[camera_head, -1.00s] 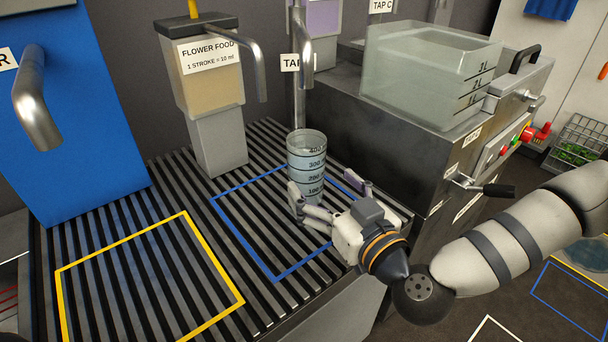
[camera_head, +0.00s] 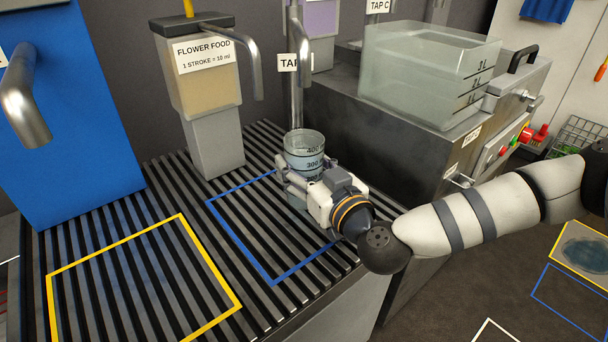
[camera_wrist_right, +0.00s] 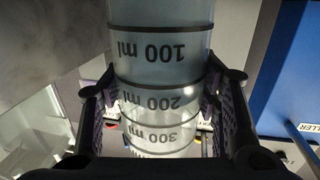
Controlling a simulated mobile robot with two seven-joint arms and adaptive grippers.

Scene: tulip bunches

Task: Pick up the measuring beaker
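My left gripper is not in view.
A flower food dispenser (camera_head: 207,85) stands behind left, and a blue dispenser (camera_head: 75,120) at far left. A tap pipe (camera_head: 296,80) rises behind the beaker. A clear tank (camera_head: 425,75) sits on a metal unit (camera_head: 390,140) at right. The yellow-outlined area (camera_head: 140,285) is empty.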

